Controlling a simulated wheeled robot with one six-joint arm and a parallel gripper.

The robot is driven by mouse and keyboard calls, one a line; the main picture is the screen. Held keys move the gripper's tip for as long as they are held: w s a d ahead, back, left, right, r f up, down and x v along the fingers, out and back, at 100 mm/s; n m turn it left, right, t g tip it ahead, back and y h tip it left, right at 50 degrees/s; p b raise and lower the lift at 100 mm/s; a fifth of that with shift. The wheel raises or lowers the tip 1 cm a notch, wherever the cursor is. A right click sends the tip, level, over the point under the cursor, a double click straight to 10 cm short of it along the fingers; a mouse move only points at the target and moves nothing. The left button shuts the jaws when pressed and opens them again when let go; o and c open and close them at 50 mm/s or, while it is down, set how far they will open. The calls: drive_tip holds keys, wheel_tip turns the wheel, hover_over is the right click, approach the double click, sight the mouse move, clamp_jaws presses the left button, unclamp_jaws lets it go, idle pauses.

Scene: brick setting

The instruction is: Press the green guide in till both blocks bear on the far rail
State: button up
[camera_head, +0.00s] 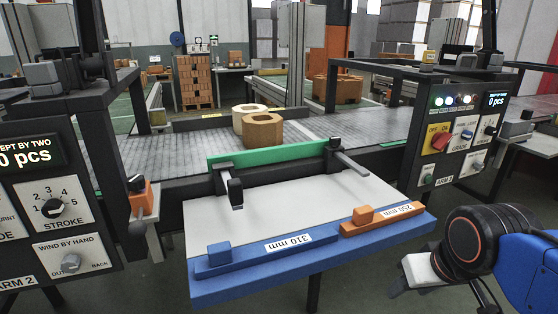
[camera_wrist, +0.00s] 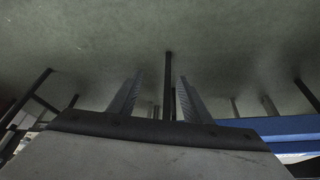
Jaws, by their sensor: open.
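The green guide (camera_head: 270,152) is a long strip along the near side of the grey conveyor (camera_head: 180,146), carried on two dark clamped rods. A tan block (camera_head: 263,131) with a hole in its top stands on the belt just beyond the guide. A cream block (camera_head: 241,113) stands behind it, partly hidden by it. The far rail (camera_head: 190,124) runs along the belt's back edge; whether the cream block touches it cannot be told. My gripper (camera_head: 420,270) is low at the right, away from the guide. In the wrist view its fingers (camera_wrist: 160,80) are apart and empty above bare floor.
A grey table in front has a blue edge tray (camera_head: 240,287) holding a blue 310 mm piece (camera_head: 265,252) and an orange 250 mm piece (camera_head: 382,219). Control panels (camera_head: 65,210) (camera_head: 460,130) flank it. Floor at the lower right is open.

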drive_tip(key=w+a+r+n+g, duration=0.1)
drive_tip(key=w+a+r, duration=0.25)
drive_tip(key=r, duration=0.25)
drive_tip(key=w+a+r, duration=0.3)
drive_tip(key=w+r, duration=0.1)
drive_tip(key=r, duration=0.2)
wheel_tip(320, 180, up, 21)
drive_tip(key=n+g, duration=0.3)
drive_tip(key=g, duration=0.1)
hover_over(234, 180)
drive_tip(key=f, duration=1.7)
drive_tip(key=shift+s, duration=0.2)
drive_tip(key=shift+c, duration=0.7)
drive_tip(key=shift+w, duration=0.1)
clamp_jaws()
